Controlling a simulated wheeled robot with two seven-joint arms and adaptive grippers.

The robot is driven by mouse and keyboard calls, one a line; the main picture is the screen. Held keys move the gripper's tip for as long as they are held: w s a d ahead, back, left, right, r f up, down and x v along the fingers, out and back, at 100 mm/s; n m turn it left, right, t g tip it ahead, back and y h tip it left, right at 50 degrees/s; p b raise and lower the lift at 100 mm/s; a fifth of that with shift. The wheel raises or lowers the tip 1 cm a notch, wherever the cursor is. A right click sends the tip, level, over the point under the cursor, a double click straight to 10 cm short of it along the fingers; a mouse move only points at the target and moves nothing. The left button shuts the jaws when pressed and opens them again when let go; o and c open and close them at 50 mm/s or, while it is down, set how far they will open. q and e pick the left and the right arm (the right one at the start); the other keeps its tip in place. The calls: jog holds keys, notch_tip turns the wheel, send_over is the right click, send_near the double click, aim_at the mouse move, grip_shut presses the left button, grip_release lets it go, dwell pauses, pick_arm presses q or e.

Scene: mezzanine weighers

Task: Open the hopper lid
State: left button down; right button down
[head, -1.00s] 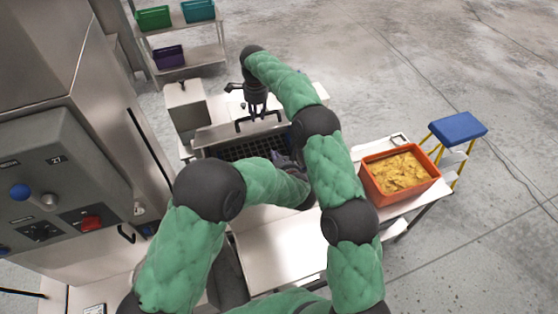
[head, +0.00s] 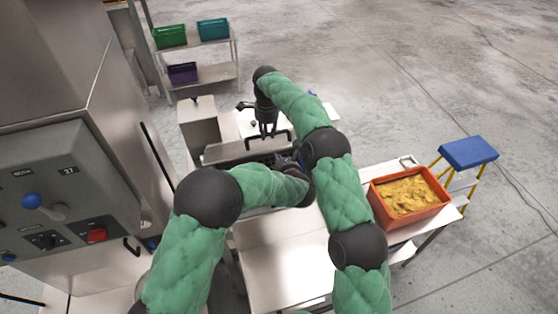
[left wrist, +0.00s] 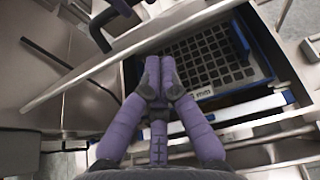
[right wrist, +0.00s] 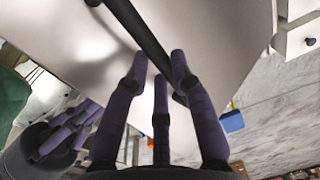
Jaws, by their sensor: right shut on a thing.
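The hopper lid (head: 238,150) is a flat metal panel with a black bar handle (right wrist: 150,40). It is raised at a tilt, and the dark grid (left wrist: 210,60) of the hopper opening shows below its edge in the left wrist view. My right gripper (right wrist: 165,75) is shut on the handle, its purple fingers either side of the bar; it also shows in the head view (head: 268,128). My left gripper (left wrist: 160,75) is shut with its fingertips together, over the opening beside the lid's edge. In the head view my left arm hides most of the grid.
An orange bin of yellow pieces (head: 443,206) stands on a side table at the right, near a blue-topped step stool (head: 468,152). A control panel (head: 70,190) is at the left. A shelf with coloured bins (head: 210,75) stands at the back. Open floor lies beyond.

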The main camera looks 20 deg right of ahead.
aim_at(276, 149)
jog(key=shift+f, duration=0.3)
pick_arm(q)
jog(key=w+r, duration=0.2)
jog(key=shift+r, duration=0.3)
pick_arm(e)
jog(key=shift+a+f, duration=0.1)
jog(key=shift+f, duration=0.15)
pick_arm(q)
jog(key=shift+r, duration=0.1)
pick_arm(e)
jog(key=c, duration=1.4)
grip_release()
jog(key=shift+s, duration=0.1)
pick_arm(q)
jog(key=shift+w, duration=0.15)
pick_arm(e)
jog(key=o, duration=0.3)
pick_arm(q)
jog(key=shift+w, duration=0.1)
pick_arm(e)
jog(key=shift+o, duration=0.2)
jog(key=shift+w+f, duration=0.1)
jog(key=shift+w, duration=0.1)
